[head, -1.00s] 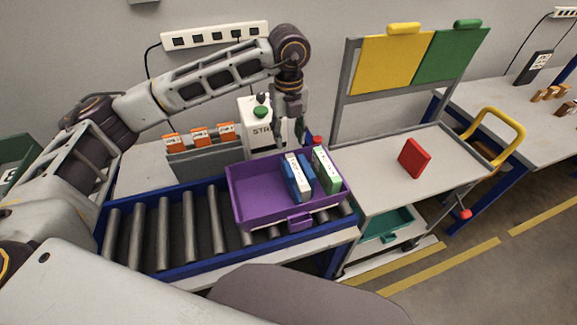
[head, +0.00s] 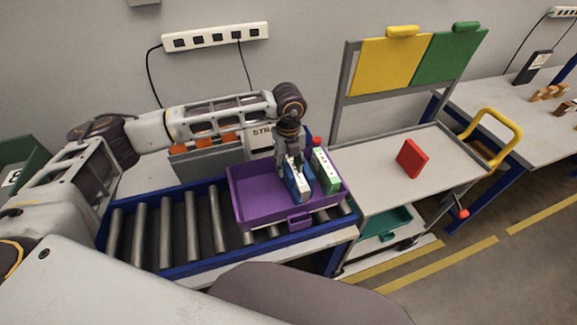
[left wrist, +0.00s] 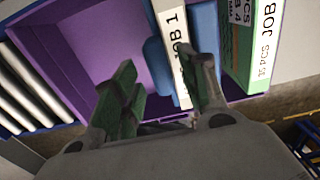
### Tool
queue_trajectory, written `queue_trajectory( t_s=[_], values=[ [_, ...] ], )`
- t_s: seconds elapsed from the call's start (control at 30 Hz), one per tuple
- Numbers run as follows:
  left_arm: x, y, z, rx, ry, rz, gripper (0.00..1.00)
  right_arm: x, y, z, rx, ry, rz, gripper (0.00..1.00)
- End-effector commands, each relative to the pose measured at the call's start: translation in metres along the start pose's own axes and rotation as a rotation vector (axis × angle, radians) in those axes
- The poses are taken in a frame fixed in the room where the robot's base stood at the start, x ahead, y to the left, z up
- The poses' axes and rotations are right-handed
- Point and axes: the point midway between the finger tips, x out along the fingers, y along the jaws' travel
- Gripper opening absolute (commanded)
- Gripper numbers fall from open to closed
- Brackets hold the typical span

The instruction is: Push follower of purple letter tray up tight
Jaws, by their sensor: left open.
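The purple letter tray (head: 255,212) sits on the roller conveyor. In it, upright at its right side, stand a white-spined JOB 1 pack (left wrist: 170,45) with blue beside it and a green pack (head: 327,170) with a white label. A blue plate (left wrist: 207,28) shows between the two packs; I cannot tell surely which blue part is the follower. My left gripper (head: 290,166) is open, pointing down inside the tray at the blue parts. In the left wrist view its fingers (left wrist: 160,92) are apart, one over the bare tray floor, one overlapping the JOB 1 pack's near end. Contact is unclear.
The conveyor (head: 165,230) has free rollers left of the tray. A trolley (head: 375,185) with a red block (head: 412,158) stands to the right. A grey holder with orange items (head: 205,142) and a partly hidden white machine (head: 257,143) stand behind.

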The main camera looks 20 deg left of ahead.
Motion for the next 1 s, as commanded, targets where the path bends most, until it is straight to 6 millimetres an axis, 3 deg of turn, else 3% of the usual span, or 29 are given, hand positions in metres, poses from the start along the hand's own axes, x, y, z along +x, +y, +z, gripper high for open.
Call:
queue_trajectory(
  t_s=[0.2,0.53,0.8,1.0],
  values=[
    [0.013,0.0,0.0,0.001,0.0,0.001,0.43,-0.002,0.0,0.0,0.0,0.0,0.0,0.5],
    [0.015,0.0,0.0,0.001,0.0,0.001,0.43,-0.002,0.0,0.0,0.0,0.0,0.0,0.5],
    [0.015,0.0,0.0,0.001,0.0,0.001,0.08,-0.002,0.0,0.0,-0.001,0.0,0.0,0.5],
    [0.015,-0.001,0.0,0.001,0.0,0.001,0.07,-0.002,0.0,0.0,-0.001,0.0,0.0,0.5]
  ],
)
